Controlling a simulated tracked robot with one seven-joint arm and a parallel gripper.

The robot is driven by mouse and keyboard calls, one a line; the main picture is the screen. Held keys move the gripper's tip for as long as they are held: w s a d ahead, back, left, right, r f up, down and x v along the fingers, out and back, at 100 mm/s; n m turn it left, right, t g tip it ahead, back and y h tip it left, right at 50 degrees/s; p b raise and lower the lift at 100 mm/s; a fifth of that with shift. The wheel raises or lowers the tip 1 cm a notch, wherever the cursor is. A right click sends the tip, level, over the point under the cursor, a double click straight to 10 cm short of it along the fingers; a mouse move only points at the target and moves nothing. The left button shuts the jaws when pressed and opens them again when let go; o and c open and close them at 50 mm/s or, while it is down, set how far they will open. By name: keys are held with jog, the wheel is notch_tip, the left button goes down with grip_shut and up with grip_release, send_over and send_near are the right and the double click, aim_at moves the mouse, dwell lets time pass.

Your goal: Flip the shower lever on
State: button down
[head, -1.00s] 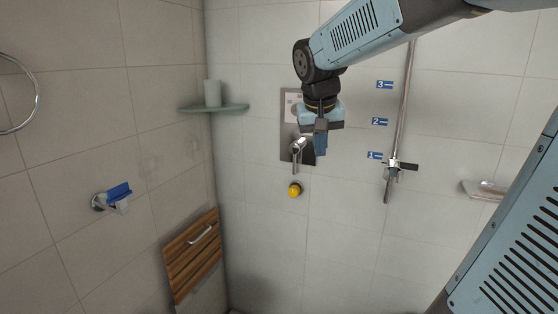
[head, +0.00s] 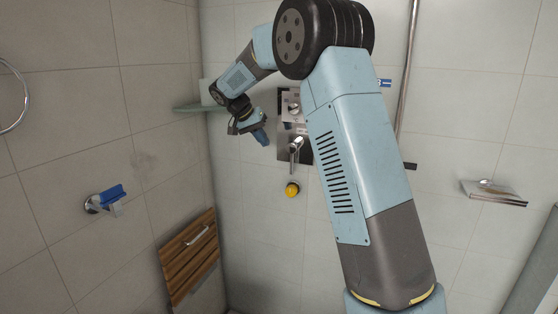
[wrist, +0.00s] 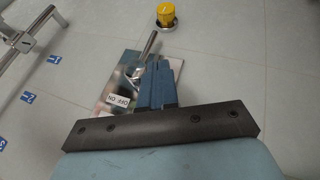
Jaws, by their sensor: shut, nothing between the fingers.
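The shower lever (head: 296,146) is a chrome handle on a metal wall plate (head: 284,153). It hangs roughly downward in the head view. In the wrist view the lever (wrist: 149,46) sticks out beside my fingertips, and the plate (wrist: 130,58) lies behind them, with a white on/off label (wrist: 117,99). My gripper (head: 264,139) is shut and empty, just left of the lever in the head view with a visible gap. In the wrist view my gripper (wrist: 162,68) overlaps the plate and hides part of the lever's base. I cannot tell how far the fingertips are from the wall.
A yellow knob (head: 292,190) is below the plate. A corner shelf (head: 190,108) is left of my gripper, close to my wrist. A chrome rail (head: 408,70) and a soap dish (head: 492,191) are to the right. A wooden folding seat (head: 188,255) is at lower left.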

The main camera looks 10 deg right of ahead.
aim_at(293, 158)
jog(key=shift+m+h, duration=0.3)
jog(key=w+a+f, duration=0.1)
jog(key=w+f, duration=0.1)
jog(key=w, duration=0.1)
jog(key=shift+w+a+f, duration=0.1)
jog(key=shift+a+f, duration=0.15)
jog(key=shift+a, duration=0.15)
jog(key=shift+d+f, duration=1.35)
jog(key=shift+d, duration=0.25)
jog(key=shift+d+f, duration=1.3)
jog(key=shift+d, duration=0.3)
jog(key=shift+d+f, duration=1.35)
jog(key=shift+d, duration=0.25)
jog(key=shift+d, duration=0.1)
